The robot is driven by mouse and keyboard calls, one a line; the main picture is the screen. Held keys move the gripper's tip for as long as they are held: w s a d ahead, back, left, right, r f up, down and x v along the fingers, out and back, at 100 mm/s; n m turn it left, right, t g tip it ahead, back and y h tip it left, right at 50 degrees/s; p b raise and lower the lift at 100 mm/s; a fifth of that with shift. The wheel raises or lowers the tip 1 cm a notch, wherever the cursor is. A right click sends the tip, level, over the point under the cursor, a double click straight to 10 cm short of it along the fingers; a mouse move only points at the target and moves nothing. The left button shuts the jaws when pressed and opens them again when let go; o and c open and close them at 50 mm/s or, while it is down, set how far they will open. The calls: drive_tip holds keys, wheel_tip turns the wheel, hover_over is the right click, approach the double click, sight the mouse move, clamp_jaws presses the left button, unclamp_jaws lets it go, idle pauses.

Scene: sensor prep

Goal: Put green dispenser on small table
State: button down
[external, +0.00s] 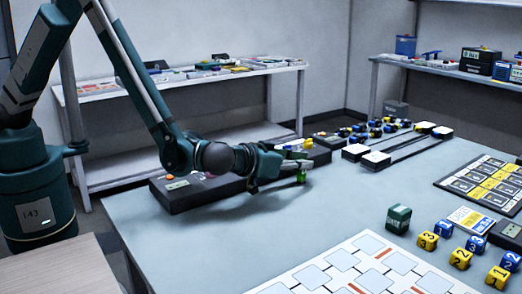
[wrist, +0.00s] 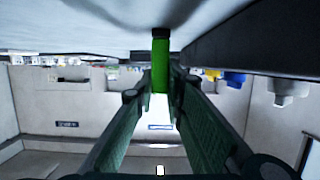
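The green dispenser (external: 302,177) is a small upright green piece at the far left part of the grey work table (external: 190,245). In the wrist view the green dispenser (wrist: 160,65) shows between my fingertips, its dark end toward the table surface at the top. My gripper (external: 297,165) is low over the table at the dispenser; it also shows in the wrist view (wrist: 162,88). The fingers are close on both sides, but I cannot tell whether they touch it. A low wood-topped table (external: 60,268) is at the lower left, its visible top bare.
A black box (external: 185,195) lies behind my wrist at the table's left edge. A dark green block (external: 398,219), numbered cubes (external: 460,258) and a white grid sheet (external: 345,262) are at the right and front. A laden bench (external: 130,92) stands along the wall.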

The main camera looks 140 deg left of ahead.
drive_tip(key=shift+r, duration=0.1)
drive_tip(key=shift+r+p, duration=1.2)
drive_tip(key=shift+r, duration=3.7)
drive_tip(key=w+d+m+t+h, duration=0.1)
drive_tip(key=w+d+m+t, duration=0.35)
drive_tip(key=d, duration=0.75)
drive_tip(key=w+d+r+m+t+h, duration=0.1)
drive_tip(key=w+d, duration=0.7)
drive_tip(key=d, duration=0.5)
drive_tip(key=w+d+m+t+h, duration=0.1)
drive_tip(key=w+d+m+t, duration=0.15)
drive_tip(key=w+d, duration=0.7)
drive_tip(key=s+d+r+m+t+h, duration=0.1)
drive_tip(key=d+m+t+h, duration=0.2)
drive_tip(key=d, duration=1.7)
drive_tip(key=s+d+r+m+t+h, duration=0.1)
drive_tip(key=s+d+m+t+h, duration=0.1)
drive_tip(key=d, duration=1.8)
drive_tip(key=shift+d+m+t+h, duration=0.3)
drive_tip(key=shift+m+t+h, duration=0.2)
drive_tip(key=shift+m+h, duration=0.5)
drive_tip(key=shift+r, duration=0.1)
